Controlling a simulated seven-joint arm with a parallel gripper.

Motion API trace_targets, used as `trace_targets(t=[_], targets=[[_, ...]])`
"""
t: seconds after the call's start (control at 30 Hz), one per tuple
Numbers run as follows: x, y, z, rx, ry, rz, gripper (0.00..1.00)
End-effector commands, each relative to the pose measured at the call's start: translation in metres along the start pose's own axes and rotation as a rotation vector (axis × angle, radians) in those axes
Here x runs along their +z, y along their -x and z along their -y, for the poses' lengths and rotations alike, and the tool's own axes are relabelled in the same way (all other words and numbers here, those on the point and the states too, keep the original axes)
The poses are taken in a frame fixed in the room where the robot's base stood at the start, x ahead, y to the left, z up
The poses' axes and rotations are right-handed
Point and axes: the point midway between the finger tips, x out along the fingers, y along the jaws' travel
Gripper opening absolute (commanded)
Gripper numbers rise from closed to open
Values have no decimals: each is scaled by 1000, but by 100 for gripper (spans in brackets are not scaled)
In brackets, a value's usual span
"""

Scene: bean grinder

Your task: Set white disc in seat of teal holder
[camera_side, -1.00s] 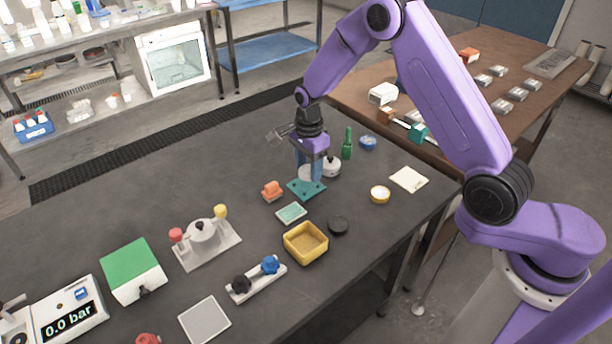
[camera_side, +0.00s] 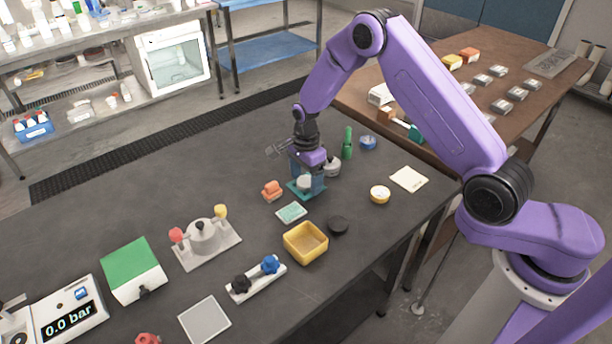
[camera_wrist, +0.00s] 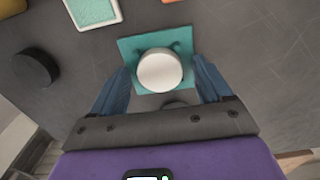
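The white disc (camera_wrist: 160,71) lies over the middle of the teal holder (camera_wrist: 128,48) in the wrist view. In the side view the disc (camera_side: 304,182) shows low between my fingers, just above or on the teal holder (camera_side: 294,191). I cannot tell whether it is fully down in the seat, which it hides. My gripper (camera_wrist: 162,65) points down, with one blue finger on each side of the disc. A narrow gap shows between each finger and the disc, so the gripper looks open around it.
An orange block (camera_side: 272,191) and a pale teal tray (camera_side: 291,212) are close to the holder. A white knobbed piece (camera_side: 331,167) and a green bottle (camera_side: 347,144) stand behind it. A yellow bin (camera_side: 306,243) and a black disc (camera_side: 338,225) are nearer the front edge.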

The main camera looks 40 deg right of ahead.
Motion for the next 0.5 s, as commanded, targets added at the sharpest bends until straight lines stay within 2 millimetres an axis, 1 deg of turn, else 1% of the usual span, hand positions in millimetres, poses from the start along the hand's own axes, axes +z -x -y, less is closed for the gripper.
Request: trace_targets(t=[0.3,0.43,0.5], targets=[[0,2,0,-1,0,0,77],[0,13,1,-3,0,0,77],[0,24,1,-5,0,0,77]])
